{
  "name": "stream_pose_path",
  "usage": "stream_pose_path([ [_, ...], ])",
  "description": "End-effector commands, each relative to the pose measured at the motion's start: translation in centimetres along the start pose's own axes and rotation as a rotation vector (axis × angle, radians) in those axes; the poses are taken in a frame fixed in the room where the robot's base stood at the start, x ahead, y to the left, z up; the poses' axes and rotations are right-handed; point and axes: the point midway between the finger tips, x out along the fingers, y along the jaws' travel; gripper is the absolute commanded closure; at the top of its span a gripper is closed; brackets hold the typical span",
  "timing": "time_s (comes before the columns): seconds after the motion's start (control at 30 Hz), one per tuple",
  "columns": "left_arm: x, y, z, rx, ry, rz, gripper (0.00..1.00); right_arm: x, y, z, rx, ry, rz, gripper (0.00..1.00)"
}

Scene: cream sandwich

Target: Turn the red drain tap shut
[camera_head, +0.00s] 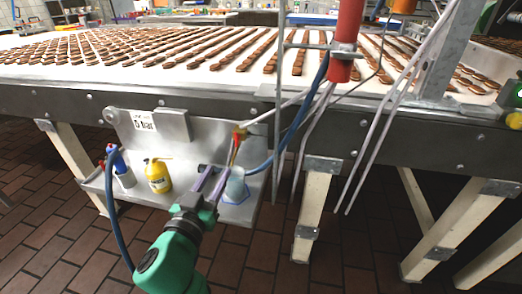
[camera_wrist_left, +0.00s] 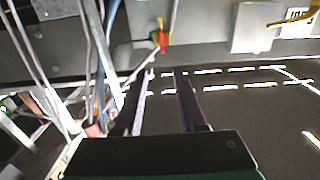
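The red drain tap (camera_head: 237,148) is a small red handle on a brass fitting (camera_head: 240,133), at the end of a pale pipe under the front edge of the conveyor. In the left wrist view the red handle (camera_wrist_left: 161,41) hangs roughly upright, just beyond the fingertips. My left gripper (camera_head: 218,172) reaches up from below, close to the tap in the head view. In the left wrist view its two fingers (camera_wrist_left: 164,73) are apart, with nothing between them, and the handle shows past the gap. Contact with the tap is not visible. My right gripper is not in view.
Hoses and a red pipe (camera_head: 346,40) run right of the tap. The conveyor (camera_head: 60,78) carries rows of sandwich biscuits.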

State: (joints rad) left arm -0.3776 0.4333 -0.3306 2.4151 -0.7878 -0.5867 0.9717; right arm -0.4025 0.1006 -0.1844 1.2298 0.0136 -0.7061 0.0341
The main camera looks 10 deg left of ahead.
Motion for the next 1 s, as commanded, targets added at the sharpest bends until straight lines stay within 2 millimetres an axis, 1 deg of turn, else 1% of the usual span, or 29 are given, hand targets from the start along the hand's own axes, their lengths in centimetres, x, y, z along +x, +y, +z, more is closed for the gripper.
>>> stream_pose_path([
  [0.07, 0.8, 0.0, -0.3, 0.001, 0.001, 0.000, 0.60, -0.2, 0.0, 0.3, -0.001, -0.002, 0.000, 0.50],
  [0.17, 2.7, -0.1, -0.6, 0.004, 0.003, -0.002, 0.60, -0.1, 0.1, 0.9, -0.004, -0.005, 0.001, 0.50],
  [0.3, 6.3, -0.1, -0.6, 0.004, 0.003, -0.002, 0.60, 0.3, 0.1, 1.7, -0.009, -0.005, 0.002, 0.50],
  [0.5, 11.5, -0.1, -0.3, 0.003, 0.001, -0.002, 0.60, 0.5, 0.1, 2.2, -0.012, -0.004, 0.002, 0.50],
  [0.6, 13.3, -0.1, -0.1, 0.002, -0.001, -0.003, 0.60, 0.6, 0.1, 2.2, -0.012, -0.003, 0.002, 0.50],
  [0.73, 14.3, -0.1, -0.1, 0.001, -0.002, -0.001, 0.60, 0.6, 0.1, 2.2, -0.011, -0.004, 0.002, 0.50],
  [0.97, 14.4, -0.1, -0.1, 0.001, -0.003, -0.001, 0.60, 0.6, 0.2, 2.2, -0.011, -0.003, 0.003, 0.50],
  [1.0, 14.4, -0.1, -0.1, 0.001, -0.003, -0.001, 0.75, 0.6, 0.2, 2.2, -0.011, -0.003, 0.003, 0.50],
])
